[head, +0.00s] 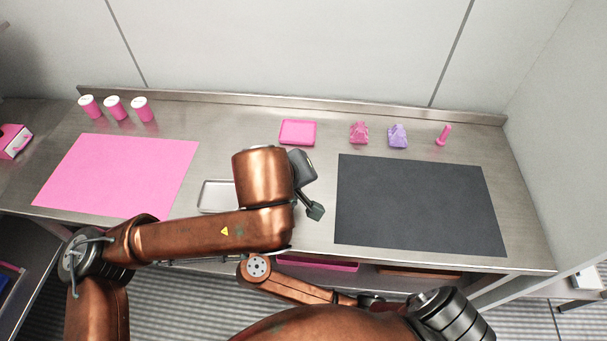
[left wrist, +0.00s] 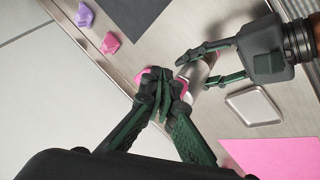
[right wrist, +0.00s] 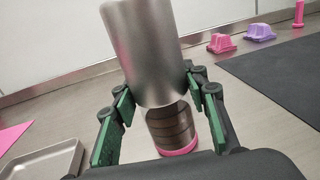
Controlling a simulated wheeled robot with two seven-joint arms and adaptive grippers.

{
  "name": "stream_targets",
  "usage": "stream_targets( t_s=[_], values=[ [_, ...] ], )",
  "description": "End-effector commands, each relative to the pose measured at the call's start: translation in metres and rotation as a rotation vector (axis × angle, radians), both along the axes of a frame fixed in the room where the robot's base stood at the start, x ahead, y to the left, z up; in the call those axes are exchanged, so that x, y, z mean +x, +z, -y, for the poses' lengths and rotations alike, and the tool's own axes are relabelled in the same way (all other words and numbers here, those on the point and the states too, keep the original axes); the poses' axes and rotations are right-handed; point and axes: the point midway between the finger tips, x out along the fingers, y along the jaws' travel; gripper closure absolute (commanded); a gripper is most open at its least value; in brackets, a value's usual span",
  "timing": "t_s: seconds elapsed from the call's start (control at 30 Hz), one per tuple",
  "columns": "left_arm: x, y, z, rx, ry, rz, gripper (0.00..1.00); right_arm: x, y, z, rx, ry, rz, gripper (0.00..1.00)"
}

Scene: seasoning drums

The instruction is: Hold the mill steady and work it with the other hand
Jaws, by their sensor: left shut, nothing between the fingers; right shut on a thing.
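The mill is a steel cylinder (right wrist: 150,50) with a dark banded window and a pink base ring (right wrist: 178,152), leaning a little in the right wrist view. My right gripper (right wrist: 160,95) is shut on its body, with a finger on each side. The left wrist view also shows my right gripper (left wrist: 208,65) around the mill (left wrist: 194,74). My left gripper (left wrist: 160,78) is shut and empty in front of the mill there. In the head view my left gripper (head: 315,211) points downward; my left arm hides the mill and right gripper.
A metal tray (head: 208,197) lies left of the hands, beyond it a pink mat (head: 120,175). A dark mat (head: 420,205) lies right. Along the back stand several pink drums (head: 115,110), a pink tray (head: 298,132), pink and purple blocks (head: 397,136) and a pink peg (head: 443,135).

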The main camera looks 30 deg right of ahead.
Motion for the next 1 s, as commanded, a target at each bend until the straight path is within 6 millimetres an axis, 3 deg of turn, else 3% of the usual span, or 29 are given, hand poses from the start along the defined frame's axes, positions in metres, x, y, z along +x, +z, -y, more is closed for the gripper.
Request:
stream_targets(
  t_s=[0.6,1.0],
  values=[
    [0.016,0.000,0.003,0.000,0.003,0.001,1.00,0.000,0.000,0.000,0.001,-0.001,0.001,0.96],
    [0.014,0.000,-0.001,0.000,0.002,0.000,1.00,0.000,0.000,0.000,0.001,-0.001,-0.001,0.96]
  ],
)
